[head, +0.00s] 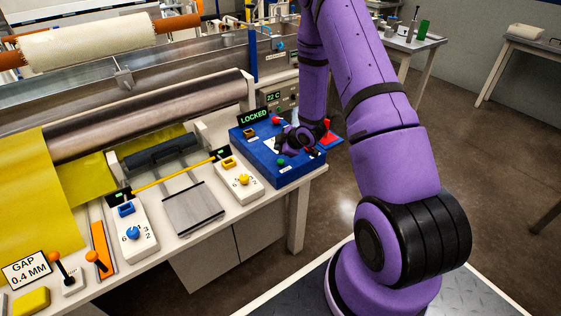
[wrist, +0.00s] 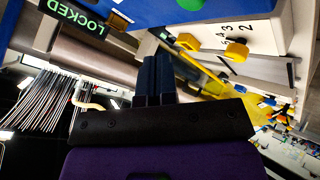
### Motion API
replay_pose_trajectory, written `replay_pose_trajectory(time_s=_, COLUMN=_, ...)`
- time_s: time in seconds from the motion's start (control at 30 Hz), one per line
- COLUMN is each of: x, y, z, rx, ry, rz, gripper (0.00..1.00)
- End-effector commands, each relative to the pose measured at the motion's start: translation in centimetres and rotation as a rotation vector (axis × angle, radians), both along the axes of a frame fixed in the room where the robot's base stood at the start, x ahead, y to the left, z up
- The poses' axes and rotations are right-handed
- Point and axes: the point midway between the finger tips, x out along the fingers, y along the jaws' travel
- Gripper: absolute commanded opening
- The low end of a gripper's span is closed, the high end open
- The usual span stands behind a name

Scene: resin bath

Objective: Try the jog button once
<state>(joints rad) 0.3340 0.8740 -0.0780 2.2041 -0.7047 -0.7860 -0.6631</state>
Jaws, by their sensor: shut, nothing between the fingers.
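The blue control box (head: 256,157) stands at the right end of the bench in the head view, with a green LOCKED display (head: 255,115) at its back. A green button (head: 281,161) and a red button (head: 276,121) show on it; I cannot read which is the jog button. My gripper (head: 284,143) is over the box top and hides part of it. In the wrist view my gripper (wrist: 155,62) is shut and empty, its dark fingers together. The blue box (wrist: 200,10) is at the top there, with the LOCKED display (wrist: 76,16) upside down. Contact cannot be told.
A white selector box with a yellow knob (head: 243,179) sits left of the blue box, and one with a blue knob (head: 133,232) further left. A metal roller (head: 150,117) and yellow sheet (head: 35,200) lie behind. Open floor (head: 500,170) is at right.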

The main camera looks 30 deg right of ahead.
Motion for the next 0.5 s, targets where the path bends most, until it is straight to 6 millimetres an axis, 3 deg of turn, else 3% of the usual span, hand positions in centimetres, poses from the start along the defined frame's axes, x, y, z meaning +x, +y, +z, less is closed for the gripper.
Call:
replay_pose_trajectory(time_s=0.2, x=0.0, y=0.0, z=1.6, rx=0.000, ry=0.000, rz=0.000, gripper=0.00)
replay_pose_trajectory(time_s=0.5, x=0.0, y=0.0, z=1.9, rx=0.000, ry=0.000, rz=0.000, gripper=0.00)
